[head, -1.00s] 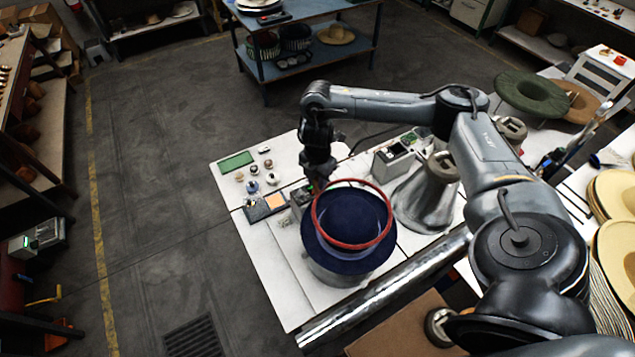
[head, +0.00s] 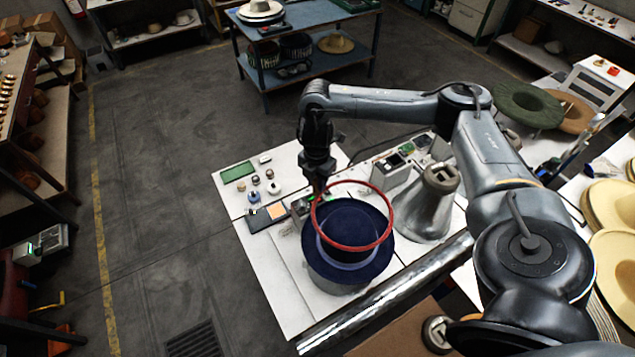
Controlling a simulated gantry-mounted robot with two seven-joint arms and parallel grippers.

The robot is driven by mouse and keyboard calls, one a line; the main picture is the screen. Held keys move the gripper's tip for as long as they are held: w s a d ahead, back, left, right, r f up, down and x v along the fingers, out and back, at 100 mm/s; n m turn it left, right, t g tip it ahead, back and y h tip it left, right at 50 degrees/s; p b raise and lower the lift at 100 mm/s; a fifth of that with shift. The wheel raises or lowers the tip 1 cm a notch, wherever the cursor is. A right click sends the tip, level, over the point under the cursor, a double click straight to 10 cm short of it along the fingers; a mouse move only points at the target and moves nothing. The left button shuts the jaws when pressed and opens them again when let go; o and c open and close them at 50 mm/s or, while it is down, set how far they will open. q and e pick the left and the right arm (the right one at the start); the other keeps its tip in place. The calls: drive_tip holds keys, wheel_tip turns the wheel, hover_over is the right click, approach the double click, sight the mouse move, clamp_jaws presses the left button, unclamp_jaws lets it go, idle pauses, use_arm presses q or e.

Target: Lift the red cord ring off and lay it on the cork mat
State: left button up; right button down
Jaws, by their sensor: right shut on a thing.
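The red cord ring (head: 393,213) is held tilted above the dark blue hat (head: 378,258) in the head view. My right gripper (head: 319,193) is shut on the ring's upper left side. The ring overlaps the hat's crown in the picture, and its upper right part extends past the brim. The hat, with a paler blue band, sits on a grey metal form (head: 330,279) on the white table. A flat brown surface (head: 395,330) shows at the bottom; I cannot tell whether it is the cork mat. My left gripper is not in view.
A metal hat block (head: 425,205) stands right of the hat. Small parts, a green pad (head: 238,172) and an orange square (head: 278,211) lie on the white table (head: 265,275). A metal bar (head: 385,293) runs along its near edge. The table's front left is clear.

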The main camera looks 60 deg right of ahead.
drive_tip(key=shift+r, duration=2.65)
